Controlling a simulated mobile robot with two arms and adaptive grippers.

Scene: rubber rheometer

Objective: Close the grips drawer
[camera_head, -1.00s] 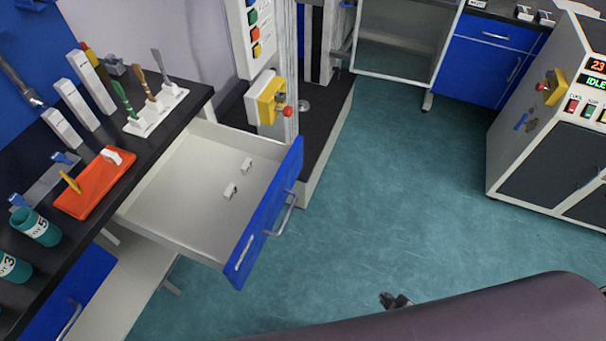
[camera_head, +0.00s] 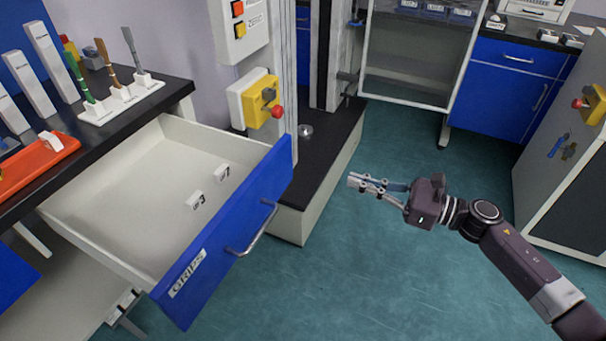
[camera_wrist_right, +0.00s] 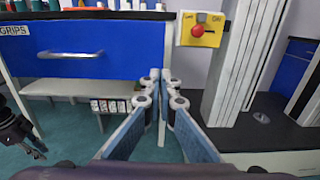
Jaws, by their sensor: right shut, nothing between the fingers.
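The grips drawer (camera_head: 225,235) has a blue front with a "GRIPS" label and a metal handle (camera_head: 254,232). It stands pulled well out from under the black bench at the left.
A black bench (camera_head: 140,108) with tools and an orange tray (camera_head: 35,165) stands at left. Behind the drawer is a machine with a yellow switch box (camera_head: 258,98) and a dark base (camera_head: 320,150). Floor (camera_head: 350,270) is clear before the drawer. A grey cabinet (camera_head: 570,190) stands at right.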

